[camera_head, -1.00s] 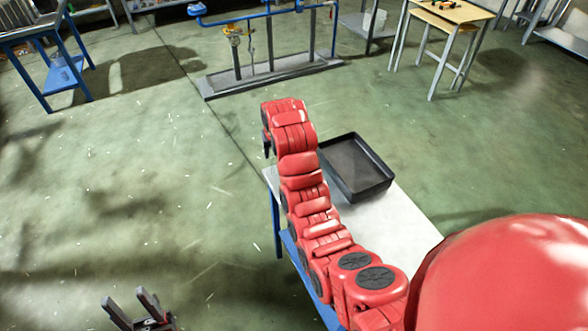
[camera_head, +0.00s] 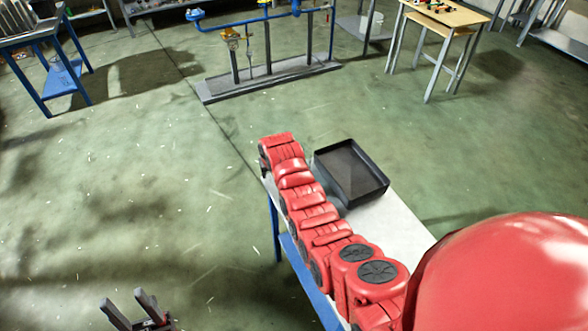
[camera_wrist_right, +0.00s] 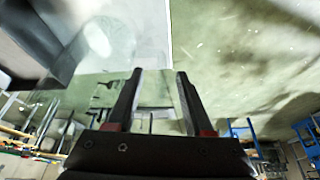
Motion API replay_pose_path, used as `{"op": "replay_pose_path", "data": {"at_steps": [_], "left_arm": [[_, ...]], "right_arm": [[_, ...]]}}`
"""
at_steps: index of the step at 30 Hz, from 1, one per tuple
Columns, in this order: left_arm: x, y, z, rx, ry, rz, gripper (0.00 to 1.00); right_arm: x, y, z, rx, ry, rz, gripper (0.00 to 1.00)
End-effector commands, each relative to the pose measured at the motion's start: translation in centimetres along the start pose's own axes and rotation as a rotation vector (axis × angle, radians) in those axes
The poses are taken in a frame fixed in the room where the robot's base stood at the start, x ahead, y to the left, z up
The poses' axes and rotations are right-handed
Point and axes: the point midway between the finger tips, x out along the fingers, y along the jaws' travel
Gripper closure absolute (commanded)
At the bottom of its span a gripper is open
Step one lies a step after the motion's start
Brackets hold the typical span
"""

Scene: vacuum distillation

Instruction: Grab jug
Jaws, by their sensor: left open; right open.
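No jug shows clearly in the head view. In the right wrist view a faint, pale rounded outline (camera_wrist_right: 103,40) lies over the white tabletop; I cannot tell whether it is a clear jug or a reflection. My right gripper (camera_wrist_right: 160,75) is open, with nothing visible between its fingers, near the table's edge. In the head view my red right arm reaches over the table and hides most of that gripper. My left gripper (camera_head: 126,298) is open and empty over the floor at the lower left, away from the table.
A black tray (camera_head: 351,174) stands on the white-topped table (camera_head: 396,226) with blue legs, right of my arm. A pipe stand (camera_head: 270,78) and a wooden-topped table (camera_head: 450,12) stand farther back. The green floor between is clear.

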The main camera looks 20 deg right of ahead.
Motion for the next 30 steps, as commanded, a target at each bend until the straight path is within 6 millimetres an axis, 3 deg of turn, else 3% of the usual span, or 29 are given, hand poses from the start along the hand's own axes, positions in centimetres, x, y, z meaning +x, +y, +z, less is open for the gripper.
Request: {"op": "replay_pose_path", "data": {"at_steps": [4, 13, 25, 30], "left_arm": [[0.9, -0.1, -0.1, 0.000, 0.000, 0.000, 0.50], [0.8, 0.0, -0.1, 0.000, 0.000, 0.000, 0.50], [0.8, 0.0, -0.1, 0.000, 0.000, 0.000, 0.50], [0.8, 0.0, -0.1, 0.000, 0.000, 0.000, 0.50]], "right_arm": [[1.0, -0.2, 0.2, 0.000, -0.007, 0.001, 0.48], [3.0, -0.2, 0.2, -0.001, -0.006, 0.001, 0.48], [3.3, -0.2, 0.1, 0.000, -0.003, 0.000, 0.48], [3.3, -0.2, 0.2, 0.000, -0.003, 0.000, 0.79]]}}
